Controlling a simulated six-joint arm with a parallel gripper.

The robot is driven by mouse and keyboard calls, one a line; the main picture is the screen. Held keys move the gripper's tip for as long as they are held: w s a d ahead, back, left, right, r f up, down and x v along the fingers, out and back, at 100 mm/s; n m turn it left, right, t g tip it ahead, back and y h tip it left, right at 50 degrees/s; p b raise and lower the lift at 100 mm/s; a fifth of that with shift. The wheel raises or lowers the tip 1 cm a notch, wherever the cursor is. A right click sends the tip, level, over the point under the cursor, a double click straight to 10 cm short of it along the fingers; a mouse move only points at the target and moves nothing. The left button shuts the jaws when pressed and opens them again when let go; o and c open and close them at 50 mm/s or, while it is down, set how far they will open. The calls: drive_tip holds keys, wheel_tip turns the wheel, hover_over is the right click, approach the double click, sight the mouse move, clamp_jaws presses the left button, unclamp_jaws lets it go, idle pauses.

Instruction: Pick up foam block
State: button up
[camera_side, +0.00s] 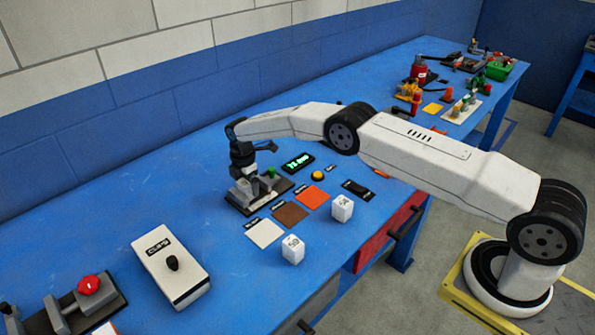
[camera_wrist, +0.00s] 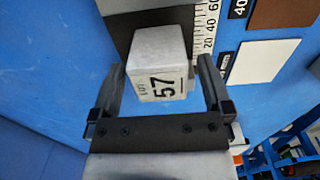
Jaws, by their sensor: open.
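A pale grey block marked "LOT 57" (camera_wrist: 160,60), which I take to be the foam block, sits by a black plate with a ruler strip in the wrist view. My gripper (camera_wrist: 161,68) is open, with one finger on each side of the block. I cannot tell whether the fingers touch it. In the side view my gripper (camera_side: 246,184) is low over a dark base plate (camera_side: 266,199) with grey parts on it, and the block is hard to make out there.
White (camera_side: 264,233), brown (camera_side: 290,213) and orange (camera_side: 313,197) squares lie beside the plate. Two white numbered cubes stand nearer the front edge, one at the right (camera_side: 342,208) and one at the left (camera_side: 293,250). A white control box (camera_side: 171,272) is at the left.

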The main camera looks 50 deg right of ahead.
clamp_jaws()
idle(0.3)
drive_tip(key=shift+r, duration=0.1)
drive_tip(key=shift+r, duration=4.95)
